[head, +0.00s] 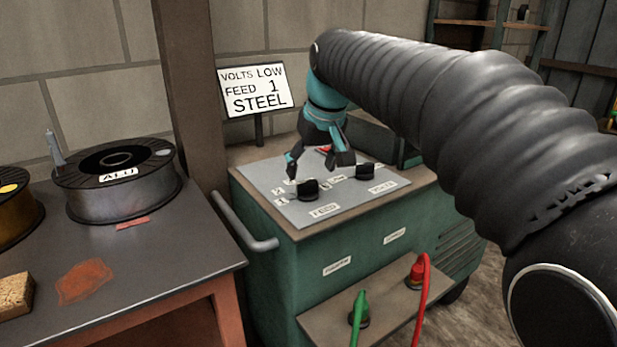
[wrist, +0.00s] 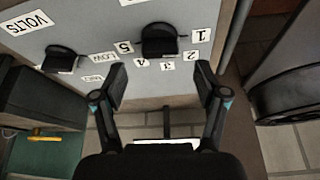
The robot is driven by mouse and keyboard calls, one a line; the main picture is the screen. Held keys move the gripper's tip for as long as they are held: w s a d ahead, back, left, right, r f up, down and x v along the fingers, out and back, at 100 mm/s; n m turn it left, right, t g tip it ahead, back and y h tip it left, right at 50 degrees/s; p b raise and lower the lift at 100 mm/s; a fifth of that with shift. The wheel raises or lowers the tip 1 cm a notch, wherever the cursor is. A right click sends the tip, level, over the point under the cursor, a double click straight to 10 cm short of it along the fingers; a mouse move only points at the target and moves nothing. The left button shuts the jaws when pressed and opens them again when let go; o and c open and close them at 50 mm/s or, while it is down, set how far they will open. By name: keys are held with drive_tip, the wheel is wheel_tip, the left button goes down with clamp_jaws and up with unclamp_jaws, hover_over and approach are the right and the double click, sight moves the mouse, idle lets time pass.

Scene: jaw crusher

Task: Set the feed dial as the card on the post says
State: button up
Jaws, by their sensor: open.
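The card (head: 255,90) on the post reads VOLTS LOW, FEED 1, STEEL. The black feed dial (head: 308,190) sits on the grey sloped panel of the green machine, beside the FEED label. In the wrist view the feed dial (wrist: 160,41) has number tags 1 to 5 around it, with 1 (wrist: 201,35) at its right and 5 at its left. I cannot tell which number it points to. My gripper (head: 318,163) is open and empty over the panel. In the wrist view its fingertips (wrist: 162,82) are apart, with the dial beyond them, not between them.
The volts dial (head: 366,171) stands right of the feed dial, with a LOW tag near it in the wrist view. A rail (head: 245,228) edges the machine's left side. A bench (head: 150,260) with wire spools (head: 120,185) stands left. Red and green cables plug into the lower shelf.

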drive_tip(key=v, duration=0.7)
drive_tip(key=shift+r, duration=0.3)
drive_tip(key=shift+s, duration=0.1)
drive_tip(key=s+d+f+m, duration=0.1)
drive_tip(key=s+d+f, duration=0.3)
drive_tip(key=s+f, duration=0.3)
drive_tip(key=s+d+f+m+t+h, duration=0.1)
drive_tip(key=s+d+f+m, duration=0.1)
drive_tip(key=s+d+f, duration=0.3)
drive_tip(key=s+d+f+m+h, duration=0.1)
drive_tip(key=s+d+f, duration=0.4)
drive_tip(key=s+f, duration=0.5)
drive_tip(key=shift+s+d+f+m, duration=0.2)
drive_tip(key=shift+s+m, duration=0.3)
drive_tip(key=shift+s, duration=0.2)
